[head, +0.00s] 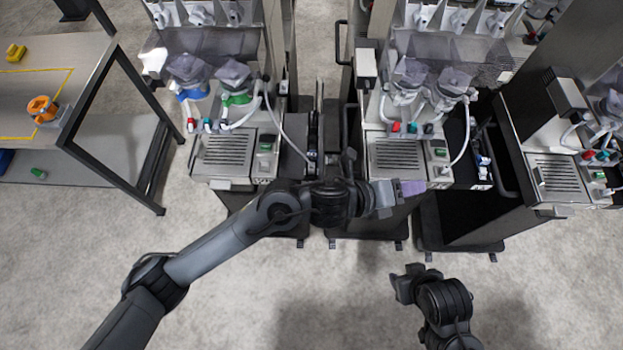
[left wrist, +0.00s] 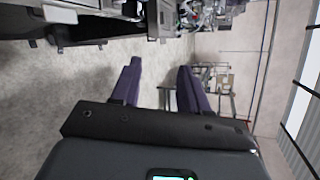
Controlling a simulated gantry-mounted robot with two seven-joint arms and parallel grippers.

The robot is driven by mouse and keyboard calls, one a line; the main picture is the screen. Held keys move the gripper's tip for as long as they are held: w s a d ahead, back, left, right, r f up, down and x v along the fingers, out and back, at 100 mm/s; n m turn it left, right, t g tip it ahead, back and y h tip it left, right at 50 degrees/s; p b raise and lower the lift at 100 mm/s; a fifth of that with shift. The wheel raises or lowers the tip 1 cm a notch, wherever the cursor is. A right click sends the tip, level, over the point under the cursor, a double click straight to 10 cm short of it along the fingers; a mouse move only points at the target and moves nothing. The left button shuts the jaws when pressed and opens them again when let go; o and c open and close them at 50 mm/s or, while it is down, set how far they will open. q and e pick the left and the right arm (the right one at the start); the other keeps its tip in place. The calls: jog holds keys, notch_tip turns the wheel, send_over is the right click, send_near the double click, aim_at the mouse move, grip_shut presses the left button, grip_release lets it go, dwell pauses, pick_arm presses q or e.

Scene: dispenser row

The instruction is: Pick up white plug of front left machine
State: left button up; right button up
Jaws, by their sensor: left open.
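The front left machine (head: 228,155) stands left of centre in the head view, with a slatted tray and a row of small coloured plugs above it. A small pale plug (head: 224,126), which looks white, sits right of a red and a teal one. My left gripper (head: 402,189) has purple fingers and is in front of the middle machine, well right of that plug. The left wrist view shows its fingers (left wrist: 158,88) apart with nothing between them. My right gripper (head: 404,284) is low at the right, over the floor; its fingers are unclear.
The middle machine (head: 398,155) and a right machine (head: 555,180) stand in the same row, with tubes and clear hoppers. A table (head: 80,75) with an orange object (head: 42,108) is at the left. The floor (head: 250,300) in front is clear.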

pick_arm(q)
notch_tip(320, 180, down, 8)
jog(key=m+g+y+b, duration=0.1)
jog(key=m+g+b, duration=0.25)
jog(key=m, duration=0.35)
jog(key=m+g+y+b, duration=0.1)
jog(key=m+y+b, duration=0.6)
jog(key=m+b, duration=0.5)
send_near(311, 167)
jog(key=shift+n, duration=0.6)
jog(key=shift+b+x, duration=1.4)
jog(key=shift+x, duration=3.05)
pick_arm(e)
notch_tip(311, 167, down, 20)
pick_arm(q)
jog(key=shift+c, duration=0.4)
pick_arm(e)
jog(key=shift+a, duration=0.15)
pick_arm(q)
grip_shut()
